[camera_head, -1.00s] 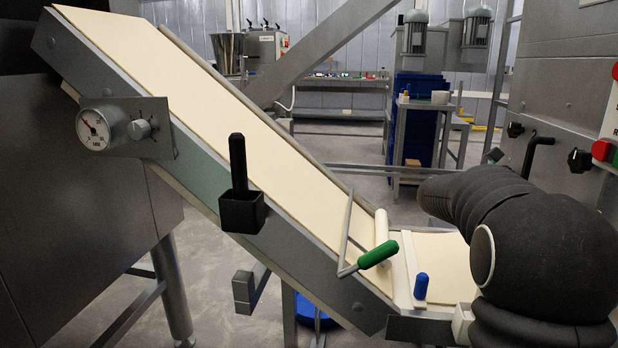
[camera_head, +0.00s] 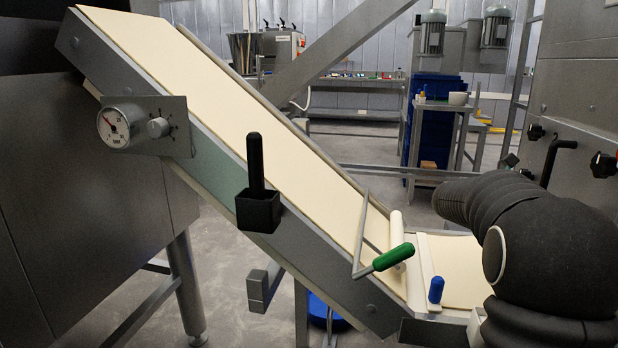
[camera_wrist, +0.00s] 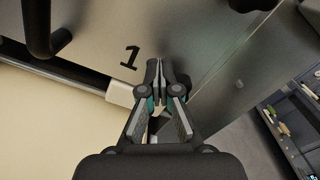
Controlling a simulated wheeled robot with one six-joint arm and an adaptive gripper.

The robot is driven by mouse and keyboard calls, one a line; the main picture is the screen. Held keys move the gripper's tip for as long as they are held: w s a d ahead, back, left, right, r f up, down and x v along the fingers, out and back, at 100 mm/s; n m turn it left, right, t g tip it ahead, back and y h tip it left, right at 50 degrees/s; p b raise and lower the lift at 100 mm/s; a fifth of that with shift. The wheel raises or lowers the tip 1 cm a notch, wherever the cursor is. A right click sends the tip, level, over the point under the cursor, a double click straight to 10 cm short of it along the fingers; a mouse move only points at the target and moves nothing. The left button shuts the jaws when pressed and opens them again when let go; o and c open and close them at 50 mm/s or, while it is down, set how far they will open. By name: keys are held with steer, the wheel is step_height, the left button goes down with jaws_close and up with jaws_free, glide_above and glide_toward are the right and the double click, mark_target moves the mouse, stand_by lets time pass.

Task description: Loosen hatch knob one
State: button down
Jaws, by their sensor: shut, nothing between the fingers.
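The hatch is a grey panel at the right of the head view. A black knob (camera_head: 535,132) and another black knob (camera_head: 603,165) sit on it, with a bent black handle (camera_head: 556,160) between them. In the wrist view a black "1" (camera_wrist: 130,57) is marked on the panel, a dark handle (camera_wrist: 46,32) is at upper left, and a black knob (camera_wrist: 252,4) is cut off by the top edge. I cannot tell which knob is number one. My gripper (camera_wrist: 160,70) is shut and empty, its tips just right of the "1".
The sloping conveyor (camera_head: 290,225) carries a pale sheet. Its green-handled crank (camera_head: 393,257), blue knob (camera_head: 436,290) and black lever (camera_head: 256,165) stick out. A dark tray of small items (camera_wrist: 295,125) is at right in the wrist view.

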steer(key=shift+w+f, duration=0.1)
steer(key=shift+f, duration=0.05)
steer(key=v, duration=0.6)
steer(key=shift+w+r, duration=0.25)
steer(key=shift+r, duration=0.05)
stand_by(0.4)
steer(key=shift+s+d, duration=0.1)
